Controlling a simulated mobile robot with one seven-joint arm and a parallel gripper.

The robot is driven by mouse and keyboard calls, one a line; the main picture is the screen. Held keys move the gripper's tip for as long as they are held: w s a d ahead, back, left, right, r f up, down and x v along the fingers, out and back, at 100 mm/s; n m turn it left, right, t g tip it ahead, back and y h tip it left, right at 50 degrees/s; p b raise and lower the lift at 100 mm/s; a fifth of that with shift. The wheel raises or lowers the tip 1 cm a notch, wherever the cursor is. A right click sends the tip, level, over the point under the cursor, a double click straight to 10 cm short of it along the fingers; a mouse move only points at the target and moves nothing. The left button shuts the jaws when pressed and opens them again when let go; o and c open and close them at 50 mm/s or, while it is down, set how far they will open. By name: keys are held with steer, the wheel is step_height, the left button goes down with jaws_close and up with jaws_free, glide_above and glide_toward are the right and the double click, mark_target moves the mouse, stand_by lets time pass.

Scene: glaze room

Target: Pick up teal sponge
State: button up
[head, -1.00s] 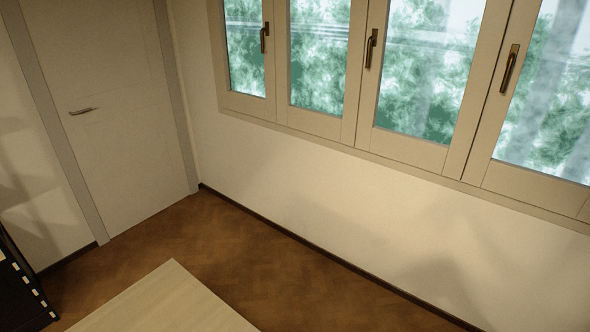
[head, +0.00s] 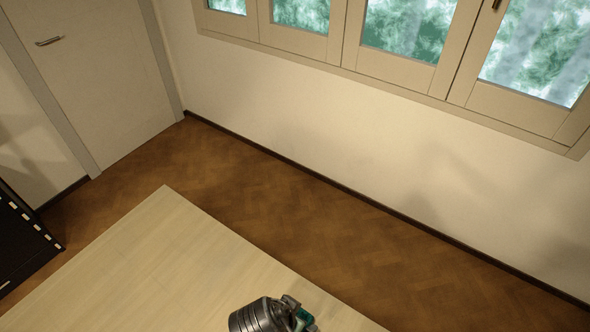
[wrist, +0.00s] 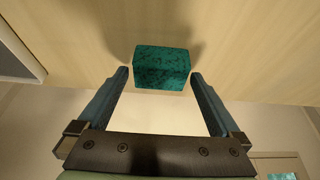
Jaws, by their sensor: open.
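The teal sponge (wrist: 162,67), a dark-speckled block, shows in the upper middle of the wrist view against the pale wooden surface. My gripper (wrist: 159,76) is open, with one finger on each side of the sponge in the picture. A gap shows between the sponge and each fingertip, and nothing is held. In the head view my gripper shows only partly at the bottom edge, over the pale wooden table (head: 165,255). A small patch of teal shows there beside it; I cannot tell whether it is the sponge.
The table's far corner is bare in the head view. A black piece of furniture (head: 22,240) with pale marks stands at the left. Brown floor (head: 290,205) lies between the table and the windowed wall (head: 330,120). A closed door (head: 90,75) is at upper left.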

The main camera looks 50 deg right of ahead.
steer(key=shift+x, duration=0.9)
steer(key=c, duration=1.1)
steer(key=shift+o, duration=0.2)
step_height(320, 180, up, 10)
steer(key=shift+r+b, duration=0.1)
steer(key=shift+b, duration=0.4)
